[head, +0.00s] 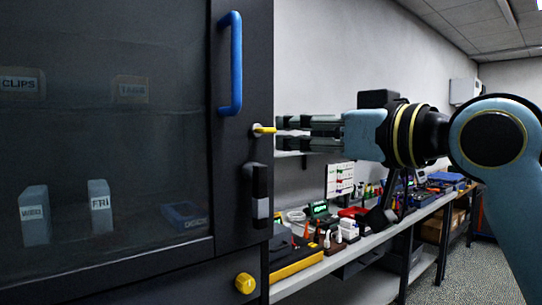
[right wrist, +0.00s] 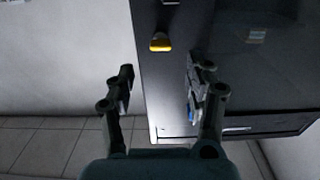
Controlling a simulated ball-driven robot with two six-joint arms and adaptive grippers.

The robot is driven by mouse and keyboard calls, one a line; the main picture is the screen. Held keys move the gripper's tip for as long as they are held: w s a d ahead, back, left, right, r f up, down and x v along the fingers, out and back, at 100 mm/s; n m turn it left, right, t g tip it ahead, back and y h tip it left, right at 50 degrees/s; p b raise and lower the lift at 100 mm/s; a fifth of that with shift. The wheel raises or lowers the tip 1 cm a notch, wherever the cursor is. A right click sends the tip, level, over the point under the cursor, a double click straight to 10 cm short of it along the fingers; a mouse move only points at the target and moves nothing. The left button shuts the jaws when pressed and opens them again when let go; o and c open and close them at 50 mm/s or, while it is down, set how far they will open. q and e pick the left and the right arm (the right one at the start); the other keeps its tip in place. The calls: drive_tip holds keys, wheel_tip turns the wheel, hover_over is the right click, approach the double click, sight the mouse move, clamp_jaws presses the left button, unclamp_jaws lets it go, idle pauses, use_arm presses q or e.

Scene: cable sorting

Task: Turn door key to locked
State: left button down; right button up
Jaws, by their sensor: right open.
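A small yellow door key (head: 263,129) sticks out of the dark cabinet door's right-hand strip, below the blue handle (head: 236,62). Its bow lies about level in the head view. The key also shows in the right wrist view (right wrist: 160,43), beyond and between the fingers. My right gripper (head: 280,132) is open and empty, pointing left at the key with its fingertips just right of it. In the right wrist view the two fingers (right wrist: 158,80) stand wide apart. Whether a fingertip touches the key is unclear. My left gripper is out of view.
A black and grey latch (head: 261,196) sits below the key, and a yellow knob (head: 245,284) lower down. Labelled bins stand behind the dark glass. A cluttered workbench (head: 340,250) runs along the wall below my right arm.

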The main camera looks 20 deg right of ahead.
sight(271, 131)
drive_tip(key=p+x, duration=0.1)
drive_tip(key=x, duration=0.6)
drive_tip(key=shift+a+r+p, duration=0.1)
drive_tip(key=shift+p, duration=0.2)
drive_tip(key=shift+w+a, duration=0.15)
drive_tip(key=shift+w, duration=0.5)
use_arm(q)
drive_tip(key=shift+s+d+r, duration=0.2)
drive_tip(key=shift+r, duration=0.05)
use_arm(e)
clamp_jaws()
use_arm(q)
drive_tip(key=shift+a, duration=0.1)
